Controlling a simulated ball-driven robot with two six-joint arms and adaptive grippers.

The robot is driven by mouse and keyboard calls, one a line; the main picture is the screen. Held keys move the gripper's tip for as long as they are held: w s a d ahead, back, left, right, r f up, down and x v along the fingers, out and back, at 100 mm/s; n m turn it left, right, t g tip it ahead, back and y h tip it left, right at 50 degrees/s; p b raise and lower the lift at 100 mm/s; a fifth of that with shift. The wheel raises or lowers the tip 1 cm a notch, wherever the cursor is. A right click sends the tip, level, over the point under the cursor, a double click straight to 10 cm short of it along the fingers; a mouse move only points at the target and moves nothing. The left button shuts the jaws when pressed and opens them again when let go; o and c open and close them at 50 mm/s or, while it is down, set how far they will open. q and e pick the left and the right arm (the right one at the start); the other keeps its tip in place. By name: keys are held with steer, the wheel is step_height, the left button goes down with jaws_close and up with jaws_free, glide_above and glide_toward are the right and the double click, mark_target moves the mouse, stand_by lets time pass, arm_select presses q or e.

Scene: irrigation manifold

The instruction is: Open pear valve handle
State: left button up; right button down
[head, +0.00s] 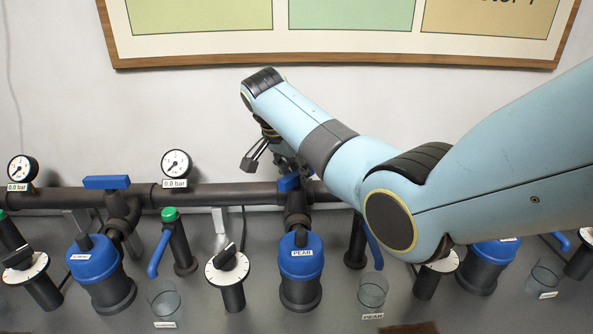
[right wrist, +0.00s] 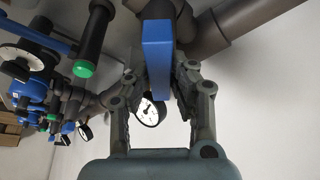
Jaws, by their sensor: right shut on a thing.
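The blue pear valve handle (head: 289,183) sits on the dark pipe above the blue-capped filter (head: 300,262) labelled PEAR. In the head view my right gripper (head: 276,163) is at the handle, and my gripper and arm hide much of it. In the right wrist view the blue handle (right wrist: 156,50) runs between the two fingers of my right gripper (right wrist: 160,78), which is shut on it. My left gripper is not in view.
Another blue handle (head: 107,182) lies along the pipe at left. Pressure gauges (head: 176,164) stand above the pipe. Black-knobbed dials (head: 227,266), green-topped taps and clear cups (head: 372,290) stand around the filters. A framed board (head: 340,58) hangs on the wall above.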

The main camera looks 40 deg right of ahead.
steer(key=n+p, duration=0.1)
steer(key=p, duration=0.1)
steer(key=n+t+p, duration=0.1)
steer(key=n+p, duration=0.3)
steer(key=p, duration=0.1)
steer(key=shift+s+r+t+y, duration=0.1)
steer(key=shift+r+t+y, duration=0.15)
steer(key=shift+t+y, duration=0.15)
steer(key=shift+d+n+t+y+p, duration=0.1)
steer(key=shift+n+t+y+p, duration=0.2)
steer(key=shift+n+p, duration=0.7)
steer(key=shift+f+n+p, duration=0.2)
steer(key=shift+n+p, duration=0.3)
steer(key=shift+n, duration=0.4)
steer(key=shift+y, duration=0.3)
steer(key=c, duration=1.2)
jaws_free()
steer(key=shift+o, duration=0.2)
